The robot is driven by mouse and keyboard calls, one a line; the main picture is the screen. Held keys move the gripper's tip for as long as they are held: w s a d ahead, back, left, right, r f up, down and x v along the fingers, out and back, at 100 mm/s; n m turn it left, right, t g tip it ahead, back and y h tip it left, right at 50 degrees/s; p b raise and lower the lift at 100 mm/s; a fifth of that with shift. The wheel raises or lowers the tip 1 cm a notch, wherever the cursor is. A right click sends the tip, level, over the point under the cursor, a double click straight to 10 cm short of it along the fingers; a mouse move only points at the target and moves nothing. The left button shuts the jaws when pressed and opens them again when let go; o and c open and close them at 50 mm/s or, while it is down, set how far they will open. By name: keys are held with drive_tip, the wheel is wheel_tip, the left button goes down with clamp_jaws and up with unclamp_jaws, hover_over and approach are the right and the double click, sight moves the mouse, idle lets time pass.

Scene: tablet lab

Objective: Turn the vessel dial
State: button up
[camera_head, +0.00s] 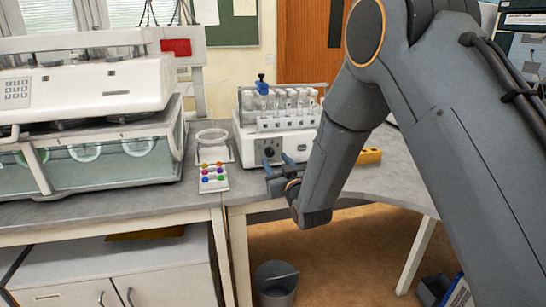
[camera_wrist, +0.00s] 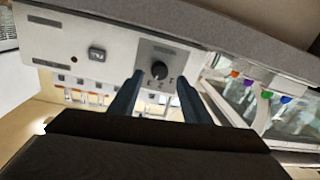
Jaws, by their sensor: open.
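The vessel dial (camera_wrist: 159,70) is a small round black knob on a dark grey panel in the wrist view. It sits on the white front face of the vessel machine (camera_head: 286,122), which has a row of clear vessels on top. The dial also shows as a dark knob (camera_head: 268,152) in the head view. My gripper (camera_wrist: 155,80) is open, its two blue fingers pointing at the panel with the dial between them in the picture. In the head view my gripper (camera_head: 277,168) is just in front of the machine's face. Contact with the dial cannot be told.
A tray of coloured balls (camera_head: 213,180) and a white ring stand (camera_head: 212,140) are left of the machine. A large bath apparatus (camera_head: 85,110) fills the far left. A yellow object (camera_head: 370,156) lies to the right. A bin (camera_head: 276,281) stands on the floor below.

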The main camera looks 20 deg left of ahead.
sight(270, 154)
drive_tip(key=shift+p+x, duration=0.3)
drive_tip(key=shift+x, duration=1.65)
drive_tip(key=c, duration=1)
drive_tip(key=shift+c, duration=0.2)
